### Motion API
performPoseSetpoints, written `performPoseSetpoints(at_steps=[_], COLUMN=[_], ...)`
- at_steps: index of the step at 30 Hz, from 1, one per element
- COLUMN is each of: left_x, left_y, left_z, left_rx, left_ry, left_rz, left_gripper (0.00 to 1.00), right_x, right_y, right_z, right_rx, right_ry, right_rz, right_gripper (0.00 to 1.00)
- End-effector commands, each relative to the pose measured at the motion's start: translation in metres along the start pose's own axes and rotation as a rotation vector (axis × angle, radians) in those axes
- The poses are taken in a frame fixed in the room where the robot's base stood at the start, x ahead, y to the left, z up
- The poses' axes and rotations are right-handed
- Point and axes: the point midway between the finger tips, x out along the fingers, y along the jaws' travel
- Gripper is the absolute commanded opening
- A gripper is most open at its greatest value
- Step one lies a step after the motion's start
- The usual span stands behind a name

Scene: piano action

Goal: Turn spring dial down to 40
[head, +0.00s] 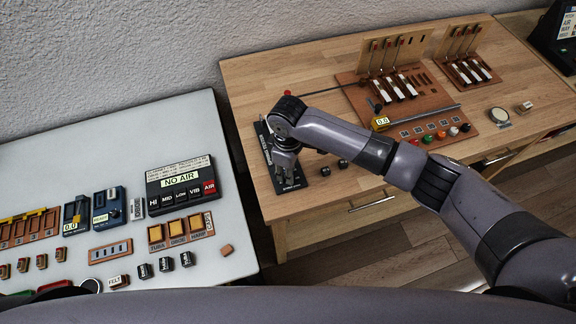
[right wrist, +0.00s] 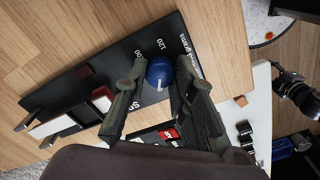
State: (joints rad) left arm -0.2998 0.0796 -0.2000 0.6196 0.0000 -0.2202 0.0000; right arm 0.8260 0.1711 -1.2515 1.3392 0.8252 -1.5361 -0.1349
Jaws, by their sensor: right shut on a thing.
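The spring dial is a round blue knob (right wrist: 160,72) with a pale pointer mark, on a long black panel (right wrist: 88,101). White print near it reads 100, 120 and "grams"; other numbers are partly covered. My right gripper (right wrist: 160,88) has a finger on each side of the knob and is shut on it. In the head view the right gripper (head: 286,160) points down over the black panel (head: 293,182) at the wooden table's left end, hiding the knob. A dark jointed part at the right wrist view's right edge may be my left gripper (right wrist: 293,88); its jaws are unclear.
The white table (head: 110,132) at left carries a NO AIR box (head: 181,182) and small parts. Two dark knobs (head: 334,166) lie right of my gripper. A wooden action model (head: 395,85) stands farther back on the wooden table (head: 300,75).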

Motion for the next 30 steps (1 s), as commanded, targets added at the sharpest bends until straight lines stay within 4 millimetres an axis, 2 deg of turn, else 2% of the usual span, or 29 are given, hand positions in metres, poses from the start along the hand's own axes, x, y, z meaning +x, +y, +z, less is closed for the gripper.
performPoseSetpoints(at_steps=[12, 30], left_x=[-0.011, -0.013], left_y=[0.0, 0.0], left_z=[-0.001, -0.001], left_rx=[0.0, 0.0], left_ry=[0.0, 0.001], left_rz=[0.0, 0.0], left_gripper=[0.4, 0.4], right_x=[-0.001, -0.001], right_y=[0.0, 0.0], right_z=[-0.001, -0.001], right_rx=[-0.394, -0.917], right_ry=[0.002, 0.003], right_rz=[0.0, 0.001], right_gripper=[0.0, 0.0])
